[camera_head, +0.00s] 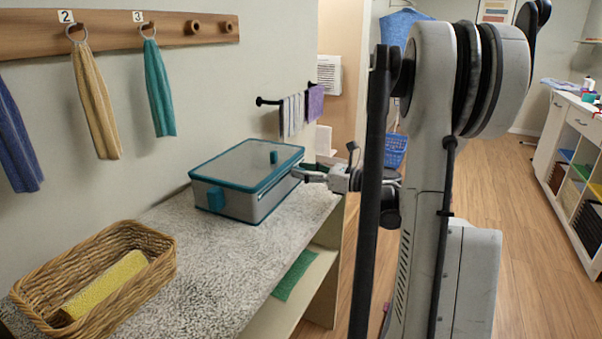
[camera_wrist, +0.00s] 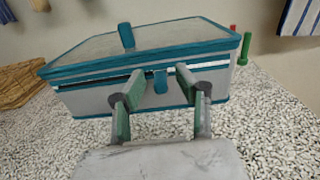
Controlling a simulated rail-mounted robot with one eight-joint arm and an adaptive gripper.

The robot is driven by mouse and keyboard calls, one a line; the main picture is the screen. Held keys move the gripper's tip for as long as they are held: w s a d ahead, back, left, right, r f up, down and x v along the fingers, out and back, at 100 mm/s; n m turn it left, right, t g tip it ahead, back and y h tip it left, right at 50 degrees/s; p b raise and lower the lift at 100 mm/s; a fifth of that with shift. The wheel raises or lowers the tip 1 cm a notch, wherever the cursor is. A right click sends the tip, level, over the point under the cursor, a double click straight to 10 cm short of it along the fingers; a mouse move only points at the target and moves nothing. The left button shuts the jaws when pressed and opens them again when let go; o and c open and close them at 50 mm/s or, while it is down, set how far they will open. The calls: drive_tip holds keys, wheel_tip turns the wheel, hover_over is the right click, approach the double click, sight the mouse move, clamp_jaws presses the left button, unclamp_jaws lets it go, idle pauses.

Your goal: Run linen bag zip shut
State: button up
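The linen bag (camera_head: 247,178) is a grey box-shaped bag with teal edging, standing on the speckled counter by the wall. Its lid lies over the top, and a dark slit runs along the zip line (camera_wrist: 95,84) in the wrist view. A teal tab, seemingly the zip pull (camera_wrist: 161,81), hangs on the near side. Another teal tab (camera_wrist: 126,35) stands on the lid. My gripper (camera_head: 303,174) is at the bag's right side. In the wrist view its two fingers (camera_wrist: 158,90) are apart, one on each side of the hanging tab; I cannot tell whether they touch it.
A wicker basket (camera_head: 160,262) with a yellow towel stands at the counter's near left. Towels hang on hooks above, and small towels hang on a wall bar (camera_head: 270,102) behind the bag. A green cloth (camera_head: 295,275) lies on the shelf below. The counter between basket and bag is clear.

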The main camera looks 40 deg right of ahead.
drive_tip(key=shift+w+a, duration=0.15)
drive_tip(key=shift+w, duration=0.2)
drive_tip(key=shift+c, duration=0.2)
clamp_jaws()
